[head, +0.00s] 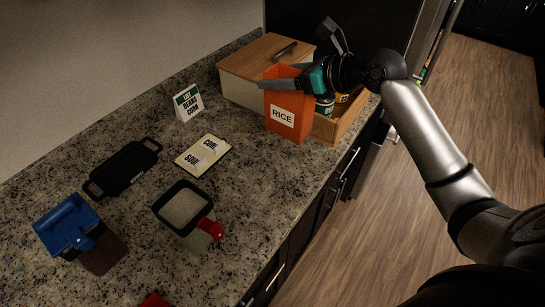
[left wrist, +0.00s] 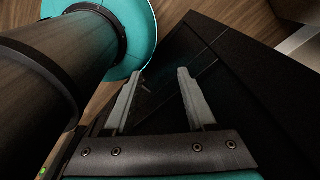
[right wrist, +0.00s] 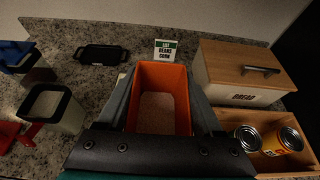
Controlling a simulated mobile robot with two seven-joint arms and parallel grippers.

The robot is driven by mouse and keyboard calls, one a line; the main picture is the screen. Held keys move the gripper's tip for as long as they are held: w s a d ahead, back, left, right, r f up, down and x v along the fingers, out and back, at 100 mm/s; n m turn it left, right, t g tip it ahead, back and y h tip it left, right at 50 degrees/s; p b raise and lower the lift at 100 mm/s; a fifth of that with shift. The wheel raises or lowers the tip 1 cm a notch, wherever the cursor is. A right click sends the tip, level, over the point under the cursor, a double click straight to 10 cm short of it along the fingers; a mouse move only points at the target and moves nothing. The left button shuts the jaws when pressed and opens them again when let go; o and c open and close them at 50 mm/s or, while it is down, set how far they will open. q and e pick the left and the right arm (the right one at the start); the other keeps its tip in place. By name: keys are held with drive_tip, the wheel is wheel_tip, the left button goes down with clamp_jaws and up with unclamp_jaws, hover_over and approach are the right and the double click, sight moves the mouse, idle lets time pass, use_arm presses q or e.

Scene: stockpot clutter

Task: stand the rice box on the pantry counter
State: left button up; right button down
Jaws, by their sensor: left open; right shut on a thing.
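The orange rice box (head: 290,112), with a white RICE label, is upright at the far part of the granite pantry counter (head: 130,205). My right gripper (head: 280,79) is shut on its upper part, one finger on each side. In the right wrist view its open top shows the pale contents of the rice box (right wrist: 160,112) between my fingers. I cannot tell whether its base touches the counter. My left gripper (left wrist: 160,75) is open and empty, away from the counter items, above a dark surface; it is out of the head view.
A bread box (right wrist: 235,78) and a wooden crate (head: 345,122) holding cans stand close to the rice box. A list card (head: 188,103), recipe card (head: 203,155), black tray (head: 124,168), red-handled container (head: 184,208) and blue-lidded container (head: 68,226) stand around. Bare counter lies left of the rice box.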

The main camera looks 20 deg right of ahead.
sight(278, 122)
wheel_tip(278, 122, down, 12)
drive_tip(key=b, duration=0.2)
drive_tip(key=shift+f+b, duration=0.25)
drive_tip(key=shift+b, duration=0.15)
drive_tip(key=shift+f+b, duration=0.8)
drive_tip(key=shift+f, duration=1.75)
drive_tip(key=shift+c, duration=0.2)
unclamp_jaws()
drive_tip(key=shift+f, duration=0.2)
drive_tip(key=p+v, duration=0.1)
drive_tip(key=v, duration=1.1)
drive_tip(key=shift+r, duration=0.15)
